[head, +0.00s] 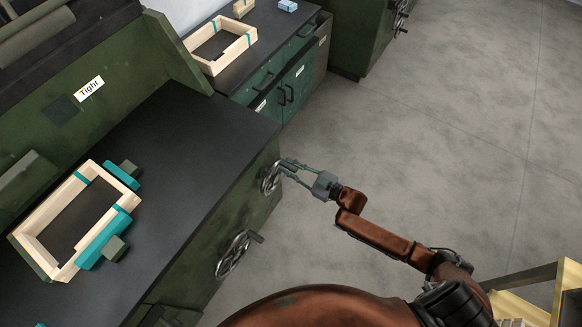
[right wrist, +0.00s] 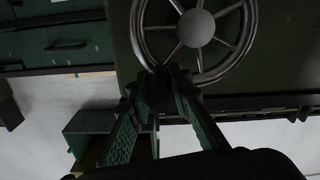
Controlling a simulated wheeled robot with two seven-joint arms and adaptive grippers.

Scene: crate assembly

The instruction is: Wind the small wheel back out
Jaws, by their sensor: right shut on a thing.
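The small wheel (head: 265,180) is a dark spoked handwheel on the side of the green bench. It also shows in the right wrist view (right wrist: 196,28), with its hub and spokes at the top. My right gripper (head: 287,169) reaches the wheel from the right and is shut on its rim or handle; the fingers hide which. In the right wrist view the fingers (right wrist: 160,88) meet at the wheel's lower edge. A larger handwheel (head: 235,254) with a crank handle is on the same side, nearer to me. My left gripper is not in view.
On the dark benchtop (head: 190,150) a wooden crate frame (head: 38,250) sits between teal clamp blocks (head: 104,240). A panel label (head: 89,88) reads "Tight". Another wooden frame (head: 243,42) stands on the farther bench. The floor (head: 430,130) to the right is clear.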

